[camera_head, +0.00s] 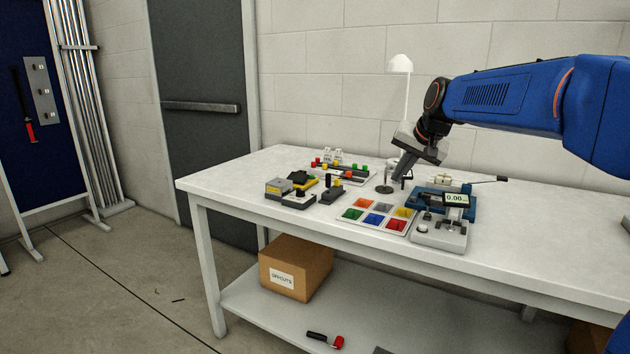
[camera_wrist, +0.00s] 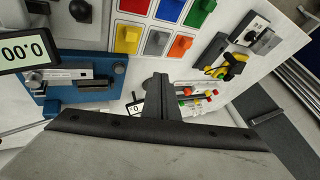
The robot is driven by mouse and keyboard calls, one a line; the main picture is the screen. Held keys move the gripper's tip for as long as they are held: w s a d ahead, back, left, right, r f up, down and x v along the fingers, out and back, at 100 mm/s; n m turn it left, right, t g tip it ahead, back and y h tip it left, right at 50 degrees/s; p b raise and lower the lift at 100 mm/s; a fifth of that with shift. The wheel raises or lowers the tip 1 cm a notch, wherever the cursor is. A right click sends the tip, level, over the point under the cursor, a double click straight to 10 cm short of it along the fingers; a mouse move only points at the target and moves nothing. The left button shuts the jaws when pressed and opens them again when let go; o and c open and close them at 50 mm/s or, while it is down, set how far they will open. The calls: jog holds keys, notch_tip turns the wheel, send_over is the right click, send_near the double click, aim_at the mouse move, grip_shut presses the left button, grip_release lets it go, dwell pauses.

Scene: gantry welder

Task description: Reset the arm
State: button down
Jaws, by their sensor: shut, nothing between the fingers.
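My blue arm (camera_head: 520,92) reaches in from the right over the white workbench (camera_head: 560,255). My gripper (camera_head: 403,172) hangs above the back middle of the bench, tilted downward, near the lamp. Its fingers are shut together with nothing between them. In the wrist view the closed fingers (camera_wrist: 161,95) show in the middle, with the tray behind them. Whether the fingertips touch anything below cannot be told from these views.
Under and around my gripper stand a white lamp (camera_head: 400,65), a colour tray (camera_head: 352,214), a blue fixture (camera_head: 427,196), a gauge reading 0.00 (camera_head: 455,199) and a rack of coloured pieces (camera_head: 340,170). Small tools (camera_head: 298,199) lie left. The bench's front strip is clear.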

jog(key=s+d+f+n, duration=0.1)
jog(key=s+f, duration=0.5)
jog(key=s, duration=0.8)
jog(key=s+d+f+n+g+h, duration=0.1)
jog(key=s+d+f, duration=0.2)
jog(key=s+f, duration=0.4)
jog(key=s+d+f+n+g+h, duration=0.1)
jog(key=s+f, duration=0.6)
jog(key=s, duration=1.4)
jog(key=shift+s+d+f+n, duration=0.2)
jog(key=shift+d+n, duration=0.25)
jog(key=shift+n, duration=0.15)
